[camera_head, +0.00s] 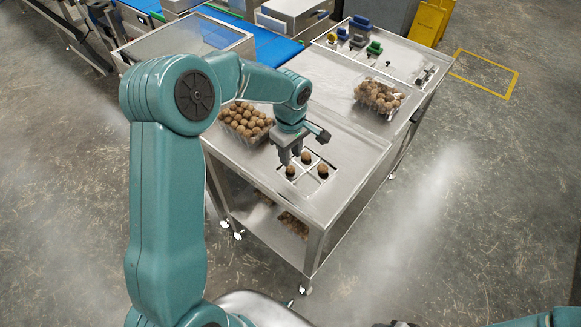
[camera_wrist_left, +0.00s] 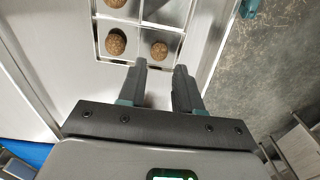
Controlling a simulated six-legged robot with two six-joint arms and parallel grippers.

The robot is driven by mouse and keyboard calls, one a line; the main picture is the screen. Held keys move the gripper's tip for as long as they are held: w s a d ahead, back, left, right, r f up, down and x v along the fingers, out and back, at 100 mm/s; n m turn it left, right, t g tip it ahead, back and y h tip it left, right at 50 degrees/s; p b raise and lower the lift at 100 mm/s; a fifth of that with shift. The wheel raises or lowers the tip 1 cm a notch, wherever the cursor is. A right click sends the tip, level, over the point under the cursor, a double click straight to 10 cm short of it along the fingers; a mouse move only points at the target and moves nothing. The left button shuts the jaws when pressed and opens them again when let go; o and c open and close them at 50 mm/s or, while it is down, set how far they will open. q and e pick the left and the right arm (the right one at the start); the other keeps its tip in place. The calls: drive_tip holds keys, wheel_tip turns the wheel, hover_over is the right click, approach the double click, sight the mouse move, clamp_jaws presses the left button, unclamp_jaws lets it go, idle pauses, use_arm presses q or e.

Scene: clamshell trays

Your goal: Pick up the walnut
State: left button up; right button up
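Walnuts sit in a small divided clamshell tray set in the steel table top: one at the back (camera_head: 306,157), one at the right (camera_head: 322,169), one at the left (camera_head: 291,170). In the left wrist view, several tray walls show, with one walnut (camera_wrist_left: 159,50) just beyond the fingertips, another (camera_wrist_left: 116,43) left of it and a third (camera_wrist_left: 116,3) cut by the top edge. My left gripper (camera_head: 291,158) points down above the tray; its fingers (camera_wrist_left: 160,68) are apart with nothing between them. Of my right arm, only parts show at the bottom edge of the head view.
A clear box heaped with walnuts (camera_head: 245,121) stands left of my left gripper. Another walnut box (camera_head: 378,95) is farther right. Coloured blocks (camera_head: 374,48) lie at the table's far end. The table's right edge drops to the floor; bare steel lies right of the tray.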

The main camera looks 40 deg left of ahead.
sight(291, 167)
use_arm(q)
wheel_tip(291, 167, down, 5)
drive_tip(key=shift+f+p, duration=0.2)
drive_tip(key=shift+p, duration=0.45)
clamp_jaws()
